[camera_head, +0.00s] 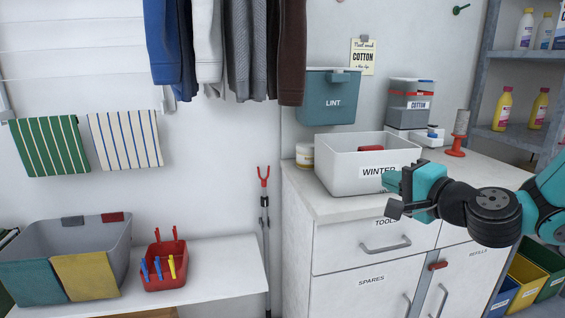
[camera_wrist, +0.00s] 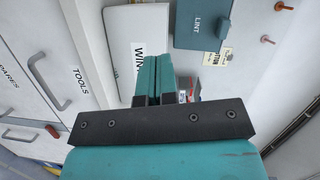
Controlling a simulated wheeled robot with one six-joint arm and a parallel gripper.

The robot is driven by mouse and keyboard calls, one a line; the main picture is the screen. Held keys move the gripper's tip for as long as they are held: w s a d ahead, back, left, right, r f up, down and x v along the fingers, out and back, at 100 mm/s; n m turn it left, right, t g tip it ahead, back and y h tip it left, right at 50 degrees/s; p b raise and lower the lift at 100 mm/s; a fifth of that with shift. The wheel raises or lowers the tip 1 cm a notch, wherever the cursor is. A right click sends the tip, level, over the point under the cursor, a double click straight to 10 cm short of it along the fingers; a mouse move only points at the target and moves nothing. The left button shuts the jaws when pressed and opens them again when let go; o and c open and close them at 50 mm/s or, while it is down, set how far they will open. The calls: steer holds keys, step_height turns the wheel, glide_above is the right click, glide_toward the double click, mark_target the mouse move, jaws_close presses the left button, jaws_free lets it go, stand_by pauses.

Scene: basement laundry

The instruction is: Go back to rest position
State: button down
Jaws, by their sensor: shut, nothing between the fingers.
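My gripper (camera_head: 390,181) is at the right of the head view, in front of the white bin labelled WINTER (camera_head: 340,163). It overlaps the bin's lower right part in that view. In the wrist view the two teal fingers of my gripper (camera_wrist: 153,62) lie side by side, shut, with nothing between them. The WINTER bin also shows in the wrist view (camera_wrist: 122,35), just beyond and left of the fingers. I cannot tell whether the fingers touch it.
A teal LINT box (camera_head: 328,105) hangs on the wall behind. A red spool stand (camera_head: 456,145) is at the right. A red peg basket (camera_head: 165,266) sits on the left bench.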

steer(key=s+a+n+g+y, duration=0.3)
steer(key=s+a+n+g, duration=0.5)
steer(key=a, duration=0.3)
steer(key=s+d+f+n+g+h, duration=0.1)
steer(key=s+f+n+g+h, duration=0.25)
steer(key=s, duration=0.65)
steer(key=s+n+g+h, duration=0.2)
steer(key=s+n+g, duration=0.2)
steer(key=s+n, duration=0.45)
step_height(320, 180, up, 12)
steer(key=s+m+p, duration=0.1)
steer(key=p, duration=1.1)
steer(key=shift+d+r+m, duration=0.15)
steer(key=shift+d+m, duration=0.05)
steer(key=shift+m, duration=0.2)
